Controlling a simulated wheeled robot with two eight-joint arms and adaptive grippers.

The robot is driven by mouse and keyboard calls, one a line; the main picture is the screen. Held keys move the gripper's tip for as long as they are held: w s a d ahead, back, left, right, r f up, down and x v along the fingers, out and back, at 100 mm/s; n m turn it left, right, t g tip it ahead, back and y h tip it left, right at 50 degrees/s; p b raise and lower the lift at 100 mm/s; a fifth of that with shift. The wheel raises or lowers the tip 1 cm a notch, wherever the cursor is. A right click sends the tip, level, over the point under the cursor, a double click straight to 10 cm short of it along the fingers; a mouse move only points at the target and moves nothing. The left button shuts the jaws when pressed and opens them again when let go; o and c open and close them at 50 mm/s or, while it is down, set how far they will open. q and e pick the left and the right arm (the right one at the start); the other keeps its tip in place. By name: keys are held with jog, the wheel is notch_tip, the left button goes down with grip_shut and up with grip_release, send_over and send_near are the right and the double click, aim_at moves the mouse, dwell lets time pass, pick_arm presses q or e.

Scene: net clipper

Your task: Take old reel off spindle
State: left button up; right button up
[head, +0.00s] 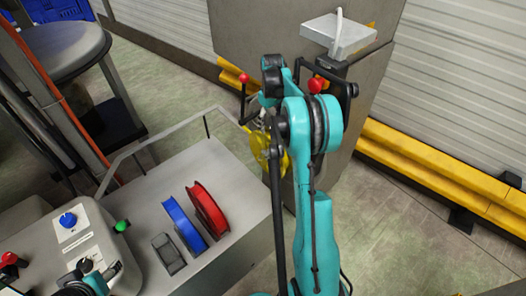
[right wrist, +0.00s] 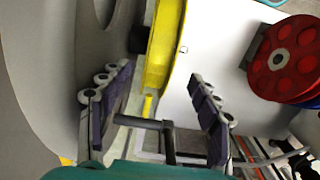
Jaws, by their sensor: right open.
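The yellow reel (head: 260,150) is at the front of the grey machine cabinet, partly hidden by my right arm in the head view. In the right wrist view the yellow reel (right wrist: 166,40) stands edge-on, with its lower rim between the two fingertips. A dark stub (right wrist: 138,38) shows beside it at the cabinet; I cannot tell if this is the spindle. My right gripper (right wrist: 163,75) is open, its fingers apart on both sides of the rim with visible gaps. Teal and black parts at the bottom left of the head view may be my left gripper (head: 97,282); its fingers are unclear.
A red reel (head: 207,210) and a blue reel (head: 184,225) stand upright on the grey bench (head: 245,185). A grey block (head: 168,254) lies beside them. A control box (head: 88,235) is at left. Yellow barriers (head: 430,170) run along the wall. Floor at right is clear.

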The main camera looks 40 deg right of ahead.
aim_at(270, 134)
notch_tip(270, 134, down, 7)
jog(key=shift+f+b, duration=0.1)
jog(key=shift+b, duration=0.6)
grip_shut()
